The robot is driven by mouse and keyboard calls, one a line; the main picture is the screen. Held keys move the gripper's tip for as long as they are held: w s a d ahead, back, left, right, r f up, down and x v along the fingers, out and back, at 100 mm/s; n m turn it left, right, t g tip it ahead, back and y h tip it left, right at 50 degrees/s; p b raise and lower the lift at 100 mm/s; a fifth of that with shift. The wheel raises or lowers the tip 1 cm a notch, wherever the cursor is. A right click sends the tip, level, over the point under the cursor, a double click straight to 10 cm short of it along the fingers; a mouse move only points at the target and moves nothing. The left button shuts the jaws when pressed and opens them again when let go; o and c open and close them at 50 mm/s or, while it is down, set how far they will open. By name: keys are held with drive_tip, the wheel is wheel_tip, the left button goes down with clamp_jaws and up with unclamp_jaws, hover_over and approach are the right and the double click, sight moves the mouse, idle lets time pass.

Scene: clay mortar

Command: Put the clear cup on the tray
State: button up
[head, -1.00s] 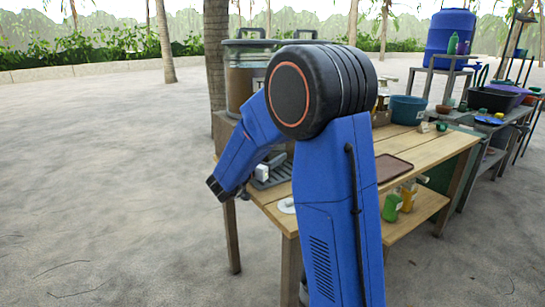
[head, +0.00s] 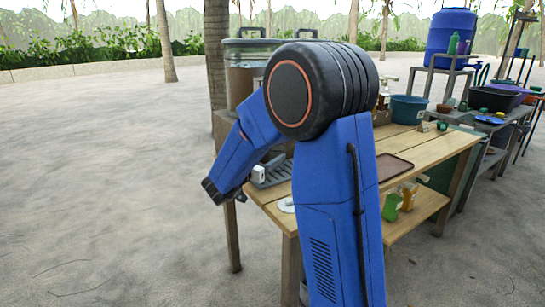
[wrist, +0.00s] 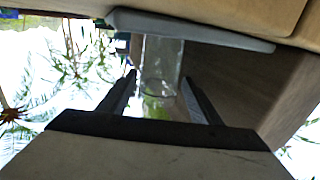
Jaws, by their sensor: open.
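The clear cup (wrist: 161,62) shows in the wrist view, which appears upside down. It seems to stand against a grey slatted rack (wrist: 190,28). My gripper (wrist: 159,77) is open, with one finger on each side of the cup in the picture. I cannot tell whether the fingers touch it. In the head view my gripper (head: 212,191) hangs left of the table's near left end, and the cup cannot be made out there. The brown tray (head: 391,168) lies flat on the wooden table, right of my arm, and looks empty.
A large lidded dispenser (head: 240,80) stands behind my arm. The grey rack (head: 272,174) and a small white object (head: 259,173) are at the table's left end. A blue tub (head: 408,109) stands behind the tray. Bare tabletop (head: 435,150) lies right of the tray.

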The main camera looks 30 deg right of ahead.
drive_tip(key=v, duration=1)
drive_tip(key=shift+w+r+t+y, duration=0.3)
drive_tip(key=shift+t, duration=0.2)
drive_tip(key=w+a+r+n+t+y, duration=0.2)
drive_tip(key=a+r+n+t+y, duration=0.4)
drive_tip(key=y, duration=0.5)
drive_tip(key=s+a+f+n+g+y, duration=0.1)
drive_tip(key=s+a+f+n+y, duration=0.1)
drive_tip(key=s+a+n+y, duration=0.55)
drive_tip(key=s+d+f+g+h, duration=0.1)
drive_tip(key=s+d+f+g, duration=0.1)
drive_tip(key=s, duration=0.8)
drive_tip(key=s+d+f+g, duration=0.2)
drive_tip(key=s+f, duration=0.3)
drive_tip(key=s, duration=0.5)
drive_tip(key=s+d+f+g+h, duration=0.1)
drive_tip(key=s+d+f+g, duration=0.1)
drive_tip(key=s, duration=0.8)
drive_tip(key=f+g, duration=0.1)
drive_tip(key=g, duration=0.1)
drive_tip(key=shift+f+g+h, duration=0.3)
drive_tip(key=shift+h, duration=0.05)
